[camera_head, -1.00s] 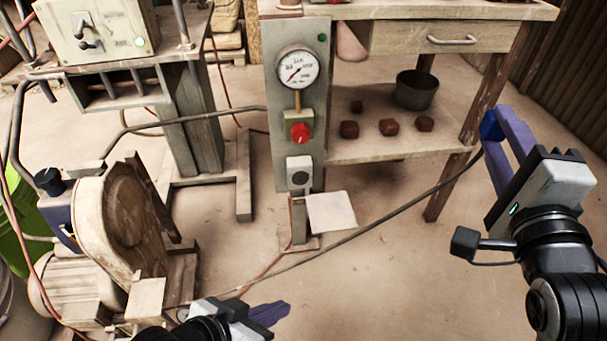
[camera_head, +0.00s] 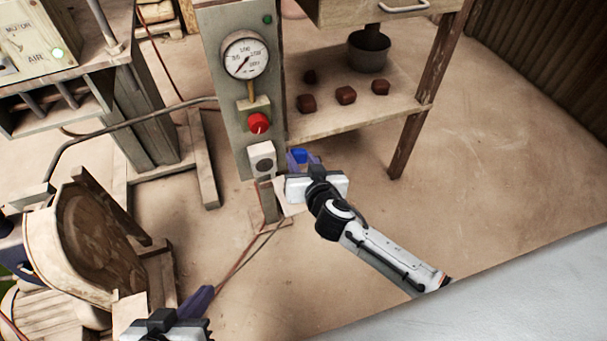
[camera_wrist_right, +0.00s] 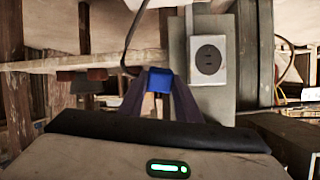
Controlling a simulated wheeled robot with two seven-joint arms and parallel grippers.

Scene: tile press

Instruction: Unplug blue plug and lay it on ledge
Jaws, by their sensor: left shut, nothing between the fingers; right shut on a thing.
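The blue plug (camera_head: 299,155) is between the fingertips of my right gripper (camera_head: 302,160), which is shut on it. It also shows in the right wrist view (camera_wrist_right: 160,80), with its dark cord rising behind it. The white socket box (camera_head: 262,160) is on the grey panel, just left of the plug. Its round dark face is bare in the right wrist view (camera_wrist_right: 208,60). The pale ledge (camera_head: 292,209) juts out below the socket, mostly hidden under my right gripper. My left gripper (camera_head: 201,300) is shut and empty at the bottom, apart from everything.
Above the socket are a red knob (camera_head: 258,123) and a pressure gauge (camera_head: 246,55). A wooden table's lower shelf (camera_head: 350,122) with dark blocks and a bucket (camera_head: 369,49) stands behind. A belt-guarded machine (camera_head: 90,240) fills the lower left. The floor at right is clear.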

